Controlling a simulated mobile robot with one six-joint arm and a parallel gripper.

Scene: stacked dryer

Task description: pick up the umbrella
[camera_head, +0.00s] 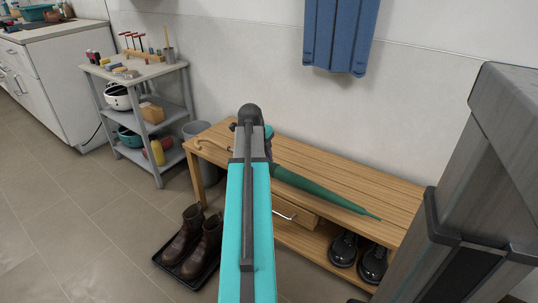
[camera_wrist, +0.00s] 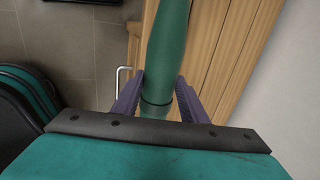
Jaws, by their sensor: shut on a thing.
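The green folded umbrella (camera_head: 322,190) lies lengthwise along the wooden bench (camera_head: 400,197), its pointed tip toward the right. Its tan curved handle (camera_head: 212,146) shows left of my arm. My arm hides the middle part of the umbrella in the head view. In the wrist view the green umbrella (camera_wrist: 166,40) runs between the two purple fingers of my gripper (camera_wrist: 160,82), which is shut on it near a ring band. I cannot tell whether the umbrella touches the bench top or is slightly above it.
A drawer with a metal handle (camera_head: 284,215) is under the bench top. Black shoes (camera_head: 358,255) stand on the lower shelf. Brown boots (camera_head: 195,240) stand on a tray in front. A blue cloth (camera_head: 340,38) hangs above. A loaded shelf cart (camera_head: 145,110) stands at left.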

